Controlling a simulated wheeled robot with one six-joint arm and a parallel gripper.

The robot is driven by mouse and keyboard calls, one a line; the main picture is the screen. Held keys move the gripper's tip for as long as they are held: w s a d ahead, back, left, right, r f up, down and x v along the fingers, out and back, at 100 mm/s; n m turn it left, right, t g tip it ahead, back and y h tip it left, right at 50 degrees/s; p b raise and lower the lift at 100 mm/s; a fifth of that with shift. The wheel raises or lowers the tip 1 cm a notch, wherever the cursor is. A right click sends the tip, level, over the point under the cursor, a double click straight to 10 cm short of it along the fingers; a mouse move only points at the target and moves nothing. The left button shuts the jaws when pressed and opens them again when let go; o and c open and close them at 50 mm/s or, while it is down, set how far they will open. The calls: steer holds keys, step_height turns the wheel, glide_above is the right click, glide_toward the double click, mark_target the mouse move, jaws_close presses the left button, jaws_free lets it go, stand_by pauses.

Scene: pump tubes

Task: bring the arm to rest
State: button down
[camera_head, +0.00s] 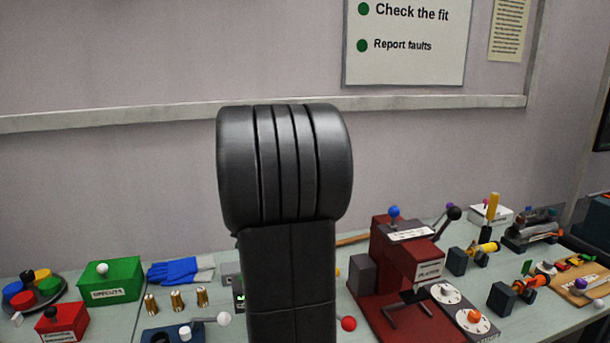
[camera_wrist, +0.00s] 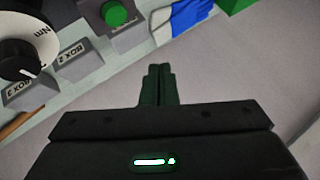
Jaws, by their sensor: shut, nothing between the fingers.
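My gripper (camera_wrist: 157,73) shows in the wrist view at the lower middle. Its two dark fingers are together with nothing between them. It is over or near the edge of the bench (camera_wrist: 165,60), apart from the things on it as far as I can tell. In the head view my black arm rises upright in the middle and hides part of the bench. The gripper itself cannot be made out there.
In the head view a dark red press (camera_head: 385,265) stands right of my arm. A green box (camera_head: 111,281), blue gloves (camera_head: 180,271) and a red box (camera_head: 62,325) are at left. The wrist view shows a dial (camera_wrist: 25,48) and green button (camera_wrist: 115,13).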

steer(key=shift+r+p, duration=0.3)
steer(key=shift+r, duration=0.6)
steer(key=shift+f, duration=0.15)
step_height(320, 180, down, 5)
steer(key=b, duration=0.4)
steer(key=shift+f, duration=0.2)
steer(key=shift+d+f+b, duration=0.1)
steer(key=shift+f+b, duration=0.2)
steer(key=shift+b, duration=0.95)
steer(key=shift+r, duration=0.55)
steer(key=shift+f, duration=0.3)
steer(key=r+p, duration=0.1)
steer(key=p, duration=0.2)
steer(key=shift+r+p, duration=0.1)
steer(key=shift+p, duration=0.2)
